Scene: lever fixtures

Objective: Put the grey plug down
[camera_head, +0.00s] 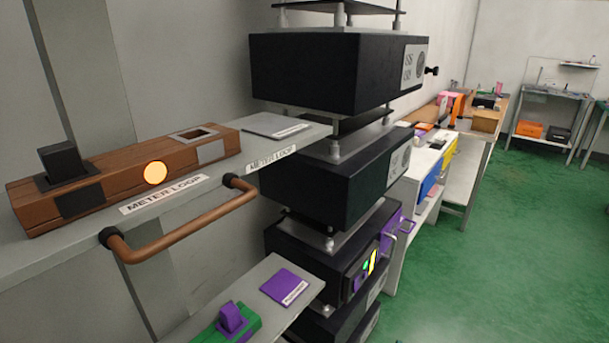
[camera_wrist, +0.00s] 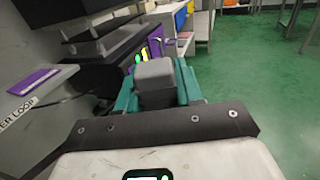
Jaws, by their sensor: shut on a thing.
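In the wrist view, my gripper (camera_wrist: 158,88) has teal fingers shut on the grey plug (camera_wrist: 154,72), a blocky grey piece. The plug is held clear over the floor side of the shelves, and its underside is hidden. My gripper and the grey plug do not show in the head view. There, a grey pad (camera_head: 275,125) with a white label lies bare at the right end of the upper shelf.
A brown box (camera_head: 125,175) on the upper shelf has a black plug (camera_head: 62,162), a lit orange lamp (camera_head: 155,173) and an empty socket (camera_head: 194,134). A copper rail (camera_head: 185,230) juts out in front. Below lie a purple pad (camera_head: 285,286) and a green fixture (camera_head: 215,328). Black cabinets (camera_head: 330,72) stand behind.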

